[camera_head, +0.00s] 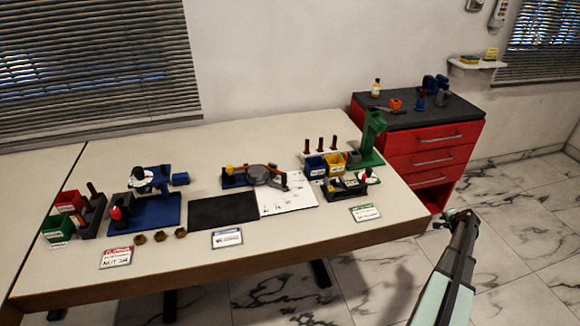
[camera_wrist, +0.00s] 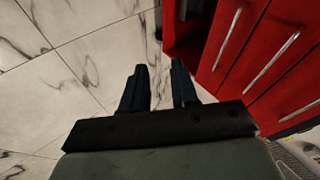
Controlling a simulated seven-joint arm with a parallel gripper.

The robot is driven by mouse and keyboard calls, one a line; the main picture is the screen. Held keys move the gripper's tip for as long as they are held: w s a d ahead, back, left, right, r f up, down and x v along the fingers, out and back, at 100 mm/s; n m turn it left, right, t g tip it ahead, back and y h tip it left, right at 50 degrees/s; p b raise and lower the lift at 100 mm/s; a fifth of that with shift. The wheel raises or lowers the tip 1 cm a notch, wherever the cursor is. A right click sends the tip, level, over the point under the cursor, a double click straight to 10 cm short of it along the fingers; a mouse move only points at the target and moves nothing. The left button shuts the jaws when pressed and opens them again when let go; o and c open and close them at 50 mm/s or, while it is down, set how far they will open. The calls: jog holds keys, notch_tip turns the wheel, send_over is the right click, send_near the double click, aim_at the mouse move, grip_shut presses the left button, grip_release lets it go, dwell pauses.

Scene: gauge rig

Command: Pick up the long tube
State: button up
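My gripper (camera_head: 458,217) hangs in the air over the floor, right of the table's right end and in front of the red cabinet. In the wrist view its two dark fingers (camera_wrist: 158,78) stand apart with nothing between them. No long tube can be singled out for sure. Several dark red upright rods stand on the table: a row of them (camera_head: 321,144) in a white rack at the back right, and one (camera_head: 92,188) in a dark block at the far left. They are too small to compare in length. My gripper is apart from all of them.
The table (camera_head: 260,150) holds a blue fixture (camera_head: 150,211), a black mat (camera_head: 222,211), a white sheet (camera_head: 287,205), small coloured bins (camera_head: 316,167) and a green stand (camera_head: 373,140). Hex nuts (camera_head: 160,237) lie near the front. The red cabinet (camera_head: 430,150) stands right.

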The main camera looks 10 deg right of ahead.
jog(key=w+a+r+n, duration=0.4)
jog(key=w+r, duration=0.2)
jog(key=r, duration=1)
jog(key=w+a+r+n+y, duration=0.1)
jog(key=w+a+r+n, duration=0.35)
jog(key=r, duration=1.15)
jog(key=w+a+r+n, duration=0.35)
jog(key=w+r, duration=0.25)
jog(key=r, duration=1)
jog(key=w+a+r+n+y, duration=0.1)
jog(key=w+a+n, duration=0.4)
jog(key=a, duration=0.5)
jog(key=n+g+y, duration=0.1)
jog(key=n+g, duration=0.6)
jog(key=n, duration=1.1)
send_over(242, 168)
jog(key=a, duration=0.2)
notch_tip(242, 168, down, 11)
jog(key=f, duration=1.3)
jog(key=shift+w+f, duration=0.25)
